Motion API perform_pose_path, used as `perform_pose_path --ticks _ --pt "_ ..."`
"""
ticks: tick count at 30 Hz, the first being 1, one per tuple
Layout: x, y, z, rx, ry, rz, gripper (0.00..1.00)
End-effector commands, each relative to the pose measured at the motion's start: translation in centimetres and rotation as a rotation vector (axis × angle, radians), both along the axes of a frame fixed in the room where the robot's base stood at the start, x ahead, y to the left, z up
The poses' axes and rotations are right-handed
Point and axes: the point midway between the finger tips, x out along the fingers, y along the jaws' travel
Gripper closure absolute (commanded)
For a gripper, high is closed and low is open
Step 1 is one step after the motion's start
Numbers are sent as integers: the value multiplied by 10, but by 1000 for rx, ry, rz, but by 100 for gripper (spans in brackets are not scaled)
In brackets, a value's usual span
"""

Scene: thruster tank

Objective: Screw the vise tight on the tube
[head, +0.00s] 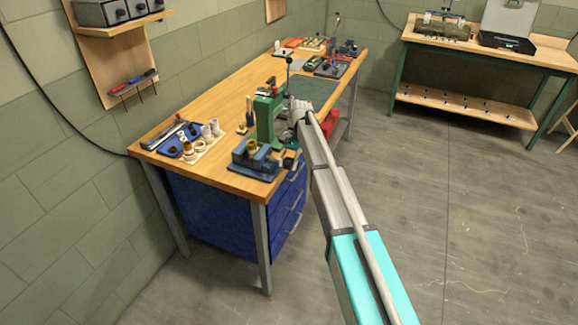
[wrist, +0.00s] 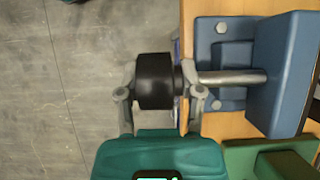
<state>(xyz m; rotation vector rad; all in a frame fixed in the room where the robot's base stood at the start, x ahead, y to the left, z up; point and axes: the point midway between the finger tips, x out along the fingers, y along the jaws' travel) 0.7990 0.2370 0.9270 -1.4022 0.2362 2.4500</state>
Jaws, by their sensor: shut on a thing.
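The blue vise (head: 257,160) sits at the near right corner of the wooden bench. A short brass-coloured tube (head: 251,146) stands upright between its jaws; whether the jaws touch it is too small to tell. In the wrist view the vise (wrist: 285,75) is at the right, and a bare metal screw (wrist: 232,77) runs from it to a black round knob (wrist: 155,80). My gripper (wrist: 161,97) is shut on this knob, one finger on each side. The knob sits out past the bench edge, over the floor. In the head view my gripper is small and unclear beside the vise.
A green press (head: 268,115) stands close behind the vise. White fittings (head: 207,132) and a blue tray (head: 178,143) lie to the left on the bench (head: 222,180). Several tools lie at the far end. The floor right of the bench is clear.

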Motion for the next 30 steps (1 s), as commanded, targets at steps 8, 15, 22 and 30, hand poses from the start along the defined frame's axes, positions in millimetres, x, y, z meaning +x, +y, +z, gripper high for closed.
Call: perform_pose_path --ticks 8,15,22,30 --pt "-3 -8 0 -13 9 -4 99" --pt "-2 -7 0 -12 9 -3 29" --pt "-1 -5 0 -9 6 -2 29" --pt "0 -3 6 -7 6 -1 29"
